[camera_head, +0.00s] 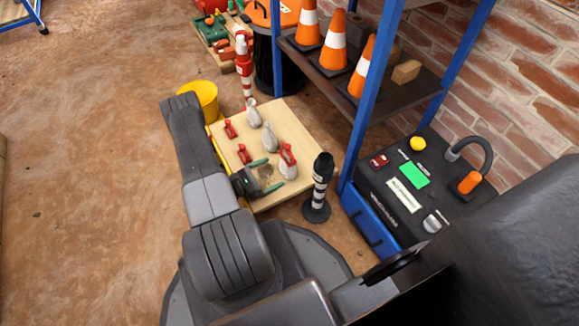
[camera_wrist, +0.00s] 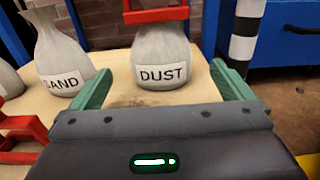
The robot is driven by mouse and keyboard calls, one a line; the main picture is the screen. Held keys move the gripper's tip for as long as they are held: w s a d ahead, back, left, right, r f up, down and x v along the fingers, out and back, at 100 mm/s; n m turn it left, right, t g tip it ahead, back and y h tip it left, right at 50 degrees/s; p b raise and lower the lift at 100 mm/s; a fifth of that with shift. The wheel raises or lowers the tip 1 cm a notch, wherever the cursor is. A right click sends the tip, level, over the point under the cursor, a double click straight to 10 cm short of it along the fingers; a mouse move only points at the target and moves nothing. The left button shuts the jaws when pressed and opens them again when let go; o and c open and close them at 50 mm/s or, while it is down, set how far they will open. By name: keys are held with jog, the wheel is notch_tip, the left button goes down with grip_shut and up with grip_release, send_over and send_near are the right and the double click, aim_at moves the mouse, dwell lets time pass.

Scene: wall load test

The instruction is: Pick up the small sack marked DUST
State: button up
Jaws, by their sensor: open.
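The small grey sack marked DUST (camera_wrist: 160,62) stands upright on the wooden board in the wrist view, straight ahead of my gripper. A red clamp or frame (camera_wrist: 156,13) crosses its top. In the head view the DUST sack (camera_head: 288,172) is at the board's right side with the red piece (camera_head: 287,154) at it. My gripper (camera_wrist: 160,90) is open, its green fingers spread to either side and short of the sack. The gripper also shows in the head view (camera_head: 262,176), low over the board. A sack marked SAND (camera_wrist: 62,55) stands to the left.
The wooden board (camera_head: 305,130) also bears other sacks (camera_head: 269,138) and red clamps (camera_head: 243,154). A black-and-white striped post (camera_head: 319,187) stands close right of the board. A blue-framed shelf with orange cones (camera_head: 333,45) and a black control box (camera_head: 410,195) are further right.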

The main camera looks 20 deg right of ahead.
aim_at(281, 168)
jog(key=shift+w+d+b, duration=0.15)
jog(key=shift+d+b, duration=0.4)
jog(key=shift+d, duration=1.3)
jog(key=shift+w+d+b, duration=0.15)
jog(key=shift+d+b, duration=0.4)
jog(key=shift+d, duration=1.3)
jog(key=c, duration=1.2)
jog(key=shift+c, duration=0.4)
